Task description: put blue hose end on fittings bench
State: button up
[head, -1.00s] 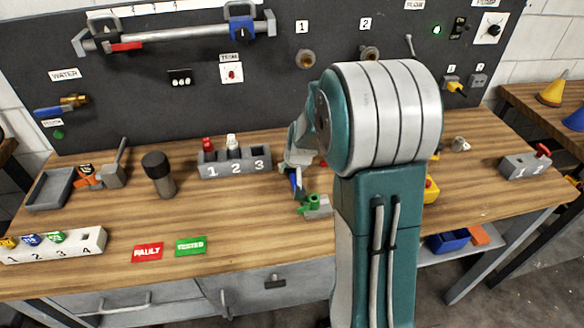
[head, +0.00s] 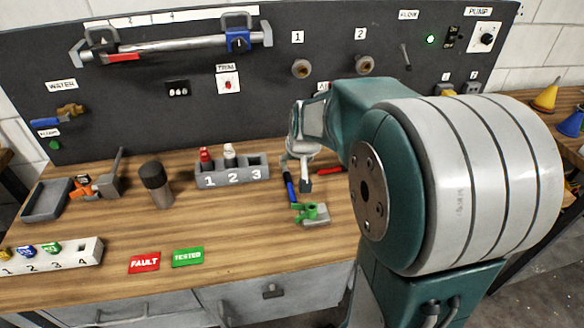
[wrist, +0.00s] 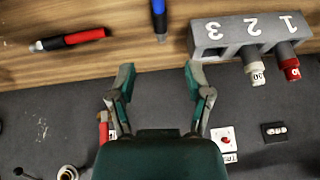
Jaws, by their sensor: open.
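A slim blue piece with a dark tip (head: 290,190) lies on the wooden bench (head: 230,220), behind and left of the green clamp; it looks like the blue hose end, but I cannot be sure. It also shows in the wrist view (wrist: 158,16), cut off by the top edge, ahead of the gap between my fingers. My gripper (head: 298,168) is above the back of the bench, with fingers spread. In the wrist view my gripper (wrist: 158,75) is open, with nothing between the fingertips.
A red-and-black piece (wrist: 72,39) lies to one side. A grey numbered rack (head: 232,174) holds a red and a white bottle. The green clamp (head: 312,212) and a dark cylinder (head: 157,184) stand on the bench. The front middle is mostly clear.

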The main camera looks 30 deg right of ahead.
jog(key=s+a+r+n, duration=0.1)
jog(key=s+a+r, duration=0.1)
jog(key=s+a, duration=0.2)
jog(key=s+a+r+n, duration=0.1)
jog(key=s+a+r, duration=0.2)
jog(key=s, duration=0.7)
jog(key=s+a+r+n, duration=0.1)
jog(key=s+a+r, duration=0.1)
jog(key=s+a, duration=0.4)
jog(key=shift+s+r+n+y, duration=0.35)
jog(key=shift+s+n+y, duration=0.05)
jog(key=shift+s, duration=0.35)
